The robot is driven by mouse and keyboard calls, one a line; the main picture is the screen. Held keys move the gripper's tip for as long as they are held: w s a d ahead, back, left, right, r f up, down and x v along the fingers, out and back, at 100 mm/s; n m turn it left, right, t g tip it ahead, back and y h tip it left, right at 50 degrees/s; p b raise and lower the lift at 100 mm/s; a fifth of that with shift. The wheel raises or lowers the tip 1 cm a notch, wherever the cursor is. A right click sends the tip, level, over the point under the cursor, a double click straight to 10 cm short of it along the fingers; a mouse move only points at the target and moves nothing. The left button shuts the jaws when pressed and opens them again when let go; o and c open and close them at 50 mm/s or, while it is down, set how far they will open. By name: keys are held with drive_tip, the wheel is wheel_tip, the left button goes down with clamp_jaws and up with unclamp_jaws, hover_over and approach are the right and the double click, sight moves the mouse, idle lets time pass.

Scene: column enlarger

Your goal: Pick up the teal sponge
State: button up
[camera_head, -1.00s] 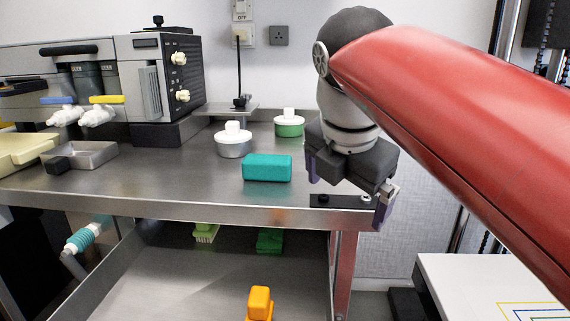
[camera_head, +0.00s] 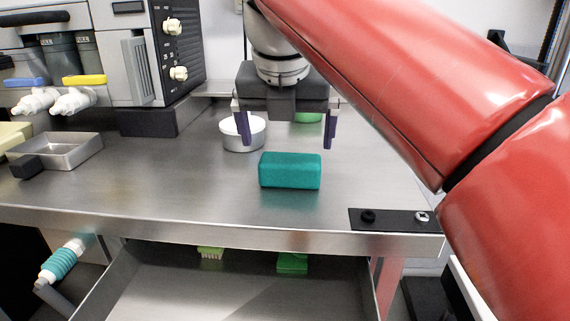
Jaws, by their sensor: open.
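The teal sponge (camera_head: 290,171) is a rectangular block lying flat on the steel counter (camera_head: 150,190), right of the picture's middle. My gripper (camera_head: 286,140) points down with its two purple-tipped fingers spread wide. It is open and empty, and appears above and behind the sponge in the picture. The sponge is fully visible and my fingers look apart from it. My red arm comes in from the right.
A white-and-metal round pot (camera_head: 243,133) stands behind the left finger. A green pot (camera_head: 308,117) is mostly hidden behind my gripper. A grey machine (camera_head: 145,60) and a metal tray (camera_head: 65,152) stand at left. A black plate (camera_head: 392,219) lies at the front right edge.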

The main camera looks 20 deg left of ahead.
sight(290, 158)
drive_tip(key=x, duration=0.2)
drive_tip(key=b+x, duration=0.1)
drive_tip(key=x, duration=0.1)
drive_tip(key=b+x, duration=0.1)
drive_tip(key=x, duration=0.1)
drive_tip(key=shift+d+f, duration=0.25)
drive_tip(key=shift+f, duration=0.1)
drive_tip(key=c, duration=0.7)
drive_tip(key=shift+r, duration=0.15)
